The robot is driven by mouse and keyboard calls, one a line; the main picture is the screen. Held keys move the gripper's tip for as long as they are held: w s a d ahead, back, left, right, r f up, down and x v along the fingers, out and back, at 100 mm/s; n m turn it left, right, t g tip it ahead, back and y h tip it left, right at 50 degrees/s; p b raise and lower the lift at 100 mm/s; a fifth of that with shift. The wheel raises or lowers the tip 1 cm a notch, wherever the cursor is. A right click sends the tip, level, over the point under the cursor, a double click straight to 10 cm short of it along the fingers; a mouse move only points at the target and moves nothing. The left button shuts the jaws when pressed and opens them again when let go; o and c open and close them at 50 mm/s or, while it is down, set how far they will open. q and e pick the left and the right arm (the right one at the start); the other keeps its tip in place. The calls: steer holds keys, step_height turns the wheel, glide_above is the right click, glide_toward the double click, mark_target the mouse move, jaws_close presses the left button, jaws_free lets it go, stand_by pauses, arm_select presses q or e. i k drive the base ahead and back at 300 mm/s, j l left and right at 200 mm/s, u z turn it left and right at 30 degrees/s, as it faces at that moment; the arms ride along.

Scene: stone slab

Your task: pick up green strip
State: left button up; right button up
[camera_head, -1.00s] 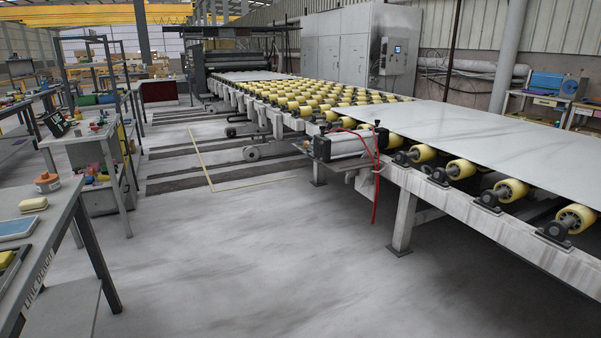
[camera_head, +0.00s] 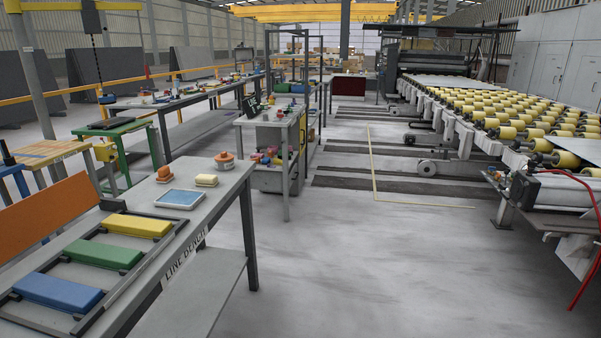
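The green strip (camera_head: 103,254) is a flat green block lying in a dark rack (camera_head: 168,241) on the grey workbench (camera_head: 217,209) at the left. It lies between a yellow strip (camera_head: 137,226), farther back, and a blue strip (camera_head: 58,291), nearer. The strips lie side by side with gaps between them, and the green top is fully in view. Neither of my grippers shows in the head view.
On the bench behind the rack are a blue-topped tray (camera_head: 180,198), a yellow block (camera_head: 206,180) and an orange round container (camera_head: 224,160). An orange panel (camera_head: 50,213) stands left of the rack. The roller conveyor (camera_head: 490,120) runs along the right. Open floor (camera_head: 380,270) lies between.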

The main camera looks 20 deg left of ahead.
mark_target(108, 255)
steer(key=i+u, duration=0.25)
steer(key=u, duration=0.15)
steer(key=i+l+u, duration=0.2)
steer(key=u, duration=0.2)
steer(key=i+l+u, duration=0.15)
steer(key=u, duration=0.25)
steer(key=i+l+u, duration=0.25)
steer(key=u, duration=0.2)
steer(key=i+l+u, duration=0.2)
steer(key=l+u, duration=0.2)
steer(key=l, duration=0.15)
steer(key=i+l+u, duration=0.25)
steer(key=l, duration=0.15)
steer(key=l+u, duration=0.25)
steer(key=l, duration=0.2)
